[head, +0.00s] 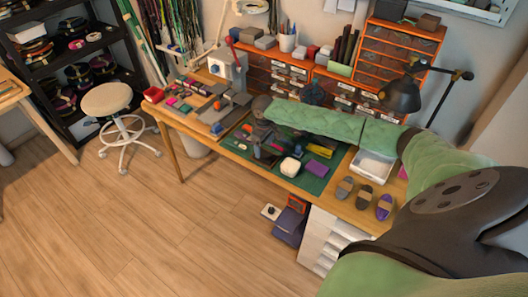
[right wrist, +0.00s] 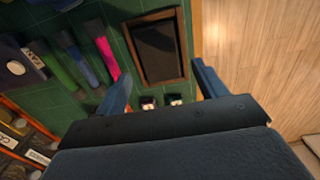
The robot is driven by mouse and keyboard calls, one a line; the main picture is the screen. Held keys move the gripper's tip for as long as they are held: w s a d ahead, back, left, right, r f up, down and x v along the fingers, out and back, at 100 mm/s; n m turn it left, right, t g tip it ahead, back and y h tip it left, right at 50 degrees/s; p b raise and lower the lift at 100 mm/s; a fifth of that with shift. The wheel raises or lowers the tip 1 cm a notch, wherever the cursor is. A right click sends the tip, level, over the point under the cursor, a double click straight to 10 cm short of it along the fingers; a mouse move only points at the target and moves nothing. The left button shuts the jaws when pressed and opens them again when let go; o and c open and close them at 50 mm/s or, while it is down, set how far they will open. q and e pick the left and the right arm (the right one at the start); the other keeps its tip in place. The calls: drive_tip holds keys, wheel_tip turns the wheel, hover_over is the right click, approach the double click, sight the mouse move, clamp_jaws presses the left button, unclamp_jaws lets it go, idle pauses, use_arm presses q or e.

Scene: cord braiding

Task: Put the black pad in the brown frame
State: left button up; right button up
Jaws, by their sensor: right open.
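The brown frame (right wrist: 184,62) lies on the green mat in the right wrist view, just beyond my fingertips. A black surface (right wrist: 155,45) fills its inside; I cannot tell whether this is the black pad or the frame's own dark floor. No separate black pad can be made out. My right gripper (right wrist: 163,85) is open, its two fingers apart with nothing held between them. In the head view my right gripper (head: 258,132) is over the left part of the green mat, and the frame cannot be made out there. My left gripper is not in view.
Two small pale-topped items (right wrist: 162,101) lie between my fingers. Pink (right wrist: 108,58), blue and green strips lie left of the frame. The table edge and wooden floor (right wrist: 260,50) are right.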

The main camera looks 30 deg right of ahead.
sight(264, 155)
wheel_tip(264, 155, up, 9)
drive_tip(key=b, duration=0.2)
drive_tip(key=s+a+f+t+y, duration=0.1)
drive_tip(key=s+a+f, duration=0.5)
drive_tip(key=a+f, duration=0.5)
drive_tip(key=s+a+f+t+y, duration=0.2)
drive_tip(key=s+a+f, duration=0.3)
drive_tip(key=a+f, duration=0.6)
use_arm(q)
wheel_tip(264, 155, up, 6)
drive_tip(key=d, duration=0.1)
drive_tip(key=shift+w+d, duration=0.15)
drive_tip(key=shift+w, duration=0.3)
use_arm(e)
drive_tip(key=s+a+f+m+g+h, duration=0.1)
drive_tip(key=s+a+f, duration=0.1)
drive_tip(key=s+f, duration=1.1)
drive_tip(key=s+a+f+m+h, duration=0.1)
drive_tip(key=s+a+f, duration=0.1)
drive_tip(key=s+f, duration=1.2)
drive_tip(key=s, duration=0.5)
drive_tip(key=shift+a+m+g, duration=0.15)
drive_tip(key=shift+m+g, duration=0.15)
drive_tip(key=shift+g, duration=0.1)
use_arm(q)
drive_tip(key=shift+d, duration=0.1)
use_arm(e)
drive_tip(key=shift+f, duration=0.1)
